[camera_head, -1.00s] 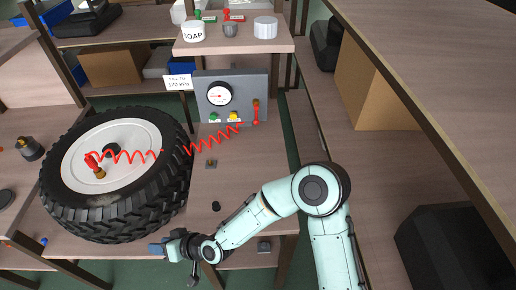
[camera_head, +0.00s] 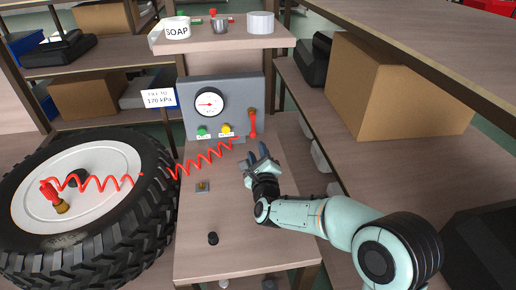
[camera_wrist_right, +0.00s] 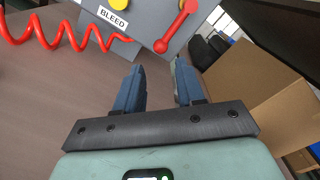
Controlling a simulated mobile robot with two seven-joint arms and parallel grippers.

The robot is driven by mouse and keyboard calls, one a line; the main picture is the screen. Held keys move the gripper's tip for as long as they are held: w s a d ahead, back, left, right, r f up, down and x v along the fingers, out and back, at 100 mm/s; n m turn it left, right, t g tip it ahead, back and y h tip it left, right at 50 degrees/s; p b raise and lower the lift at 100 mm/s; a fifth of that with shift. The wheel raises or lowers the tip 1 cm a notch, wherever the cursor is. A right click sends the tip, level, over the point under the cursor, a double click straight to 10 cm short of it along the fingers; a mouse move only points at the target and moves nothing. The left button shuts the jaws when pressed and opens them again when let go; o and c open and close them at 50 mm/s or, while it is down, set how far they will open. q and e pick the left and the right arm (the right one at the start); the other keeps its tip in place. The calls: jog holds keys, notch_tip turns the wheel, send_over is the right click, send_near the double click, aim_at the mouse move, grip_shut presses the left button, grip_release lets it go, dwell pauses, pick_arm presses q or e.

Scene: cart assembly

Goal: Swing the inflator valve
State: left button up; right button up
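The inflator is a grey panel (camera_head: 240,93) at the back of the bench, with a round gauge (camera_head: 210,103), a green button (camera_head: 202,132) and a yellow button (camera_head: 226,130). Its red valve lever (camera_head: 252,124) is on the panel's right side, upright, with a brass-coloured top end. In the right wrist view the red lever (camera_wrist_right: 178,25) slants above the fingers, apart from them. My right gripper (camera_head: 261,152) is open and empty, just in front of and below the lever. It also shows in the wrist view (camera_wrist_right: 159,85) with its blue fingers spread. My left gripper is out of view.
A red coiled hose (camera_head: 205,158) runs from the panel to the big tyre (camera_head: 95,245) at left. A small black cap (camera_head: 213,239) and a small metal fitting (camera_head: 202,186) lie on the bench. A cardboard box (camera_head: 395,85) stands at right. A shelf (camera_head: 225,40) is above the panel.

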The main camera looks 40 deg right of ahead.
aim_at(253, 137)
jog(key=p+x, duration=0.1)
jog(key=x, duration=0.4)
jog(key=shift+d+r, duration=0.15)
jog(key=shift+r+p+x, duration=0.2)
jog(key=shift+p+x, duration=0.75)
jog(key=shift+x, duration=0.05)
jog(key=shift+w+f, duration=0.2)
jog(key=c, duration=0.3)
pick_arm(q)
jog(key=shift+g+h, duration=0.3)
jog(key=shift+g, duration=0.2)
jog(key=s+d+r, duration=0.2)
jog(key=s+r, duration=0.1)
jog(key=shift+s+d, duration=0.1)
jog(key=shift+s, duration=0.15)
pick_arm(e)
jog(key=shift+w+f, duration=0.1)
jog(key=shift+f, duration=0.1)
jog(key=shift+c, duration=0.5)
